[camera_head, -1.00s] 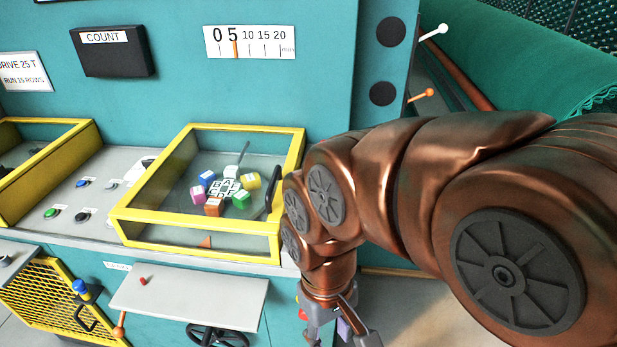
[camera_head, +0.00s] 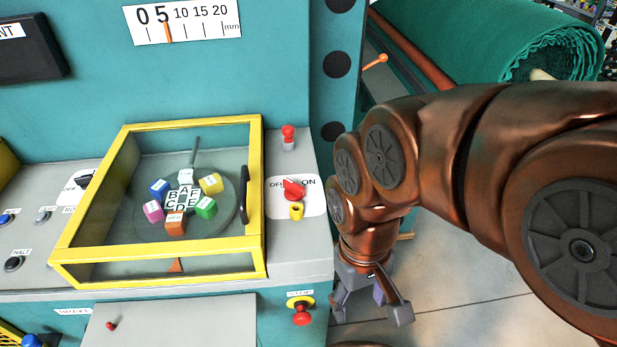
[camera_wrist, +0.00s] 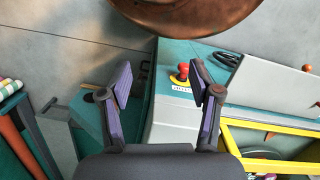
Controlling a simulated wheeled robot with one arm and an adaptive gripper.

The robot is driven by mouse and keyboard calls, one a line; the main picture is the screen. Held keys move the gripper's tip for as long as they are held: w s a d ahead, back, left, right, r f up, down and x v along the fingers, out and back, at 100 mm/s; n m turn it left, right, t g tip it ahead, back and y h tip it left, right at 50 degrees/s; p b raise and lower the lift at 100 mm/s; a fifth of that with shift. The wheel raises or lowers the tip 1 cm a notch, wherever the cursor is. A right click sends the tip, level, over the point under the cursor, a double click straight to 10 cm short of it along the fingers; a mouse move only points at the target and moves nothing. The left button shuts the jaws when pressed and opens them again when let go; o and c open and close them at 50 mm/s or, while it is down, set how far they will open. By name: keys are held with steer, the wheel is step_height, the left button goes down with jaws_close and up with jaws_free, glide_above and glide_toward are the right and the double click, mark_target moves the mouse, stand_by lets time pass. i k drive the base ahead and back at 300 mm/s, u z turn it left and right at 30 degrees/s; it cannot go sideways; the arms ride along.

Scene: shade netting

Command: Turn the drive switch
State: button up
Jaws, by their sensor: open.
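A red rotary switch (camera_head: 294,190) sits on a white plate marked OFF and ON, on the grey ledge right of the yellow-framed glass cover. A yellow piece (camera_head: 297,211) is just below it. A black switch (camera_head: 84,182) with a partly hidden OFF label stands left of the cover. I cannot read the word DRIVE at either switch. My gripper (camera_head: 368,302) is open and empty, pointing down right of the cabinet, below and right of the red switch. Its spread fingers (camera_wrist: 160,85) also show in the wrist view.
The yellow-framed cover (camera_head: 258,200) encloses coloured blocks around a lettered dial. A red post (camera_head: 288,136) stands behind the red switch. A red mushroom button (camera_head: 301,315) is on the cabinet front, also in the wrist view (camera_wrist: 183,72). Open floor (camera_head: 460,310) lies right.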

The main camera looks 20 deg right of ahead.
mark_target(293, 192)
steer(key=z, duration=1.4)
steer(key=k, duration=1.1)
steer(key=u, duration=1.35)
steer(key=i, duration=1)
steer(key=u, duration=0.05)
